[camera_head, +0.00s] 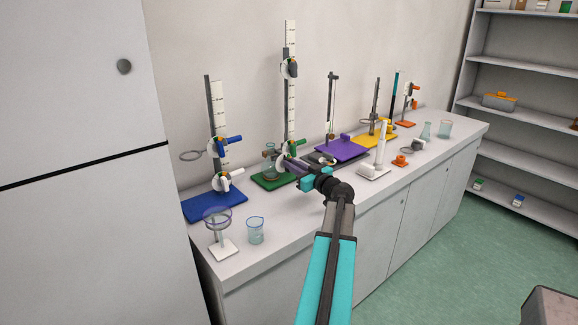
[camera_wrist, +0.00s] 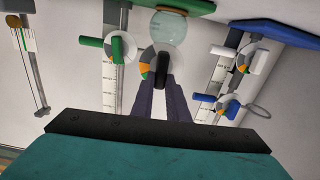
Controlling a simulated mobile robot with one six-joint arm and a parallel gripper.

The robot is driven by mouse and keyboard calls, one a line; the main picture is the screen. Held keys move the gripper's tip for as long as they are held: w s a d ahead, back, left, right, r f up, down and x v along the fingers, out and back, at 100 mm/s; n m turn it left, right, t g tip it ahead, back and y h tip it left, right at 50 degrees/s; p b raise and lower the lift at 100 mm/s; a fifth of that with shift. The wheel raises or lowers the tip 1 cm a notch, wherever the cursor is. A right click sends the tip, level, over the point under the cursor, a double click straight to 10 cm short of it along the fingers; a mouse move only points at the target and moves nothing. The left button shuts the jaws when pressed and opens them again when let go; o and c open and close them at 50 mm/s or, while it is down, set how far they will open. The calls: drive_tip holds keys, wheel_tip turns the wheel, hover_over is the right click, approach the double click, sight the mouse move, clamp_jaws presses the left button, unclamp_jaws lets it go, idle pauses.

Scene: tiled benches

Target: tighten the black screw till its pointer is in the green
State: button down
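The black screw (camera_wrist: 162,68) shows in the wrist view as a dark handle in front of a white round dial with an orange and a green patch. The dial (camera_head: 278,166) sits low on the stand with the green base (camera_head: 266,181) in the head view. My gripper (camera_wrist: 160,84) has its two dark fingers at the screw, a narrow gap between them about as wide as the handle. Whether they press on it cannot be told. In the head view my gripper (camera_head: 286,162) reaches the stand from the right. The pointer cannot be made out.
A clear round flask (camera_wrist: 170,26) is close beside the screw. A green handle (camera_wrist: 92,42) is on the same stand. The blue-based stand (camera_head: 214,206) has blue and white handles. A ring stand (camera_head: 222,248) and a beaker (camera_head: 256,230) stand near the bench's front left.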

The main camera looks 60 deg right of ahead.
drive_tip(key=shift+d, duration=0.1)
drive_tip(key=shift+d+m, duration=0.15)
drive_tip(key=shift+m, duration=1.15)
drive_tip(key=shift+s, duration=0.1)
drive_tip(key=shift+d+m, duration=0.15)
drive_tip(key=shift+m, duration=1.05)
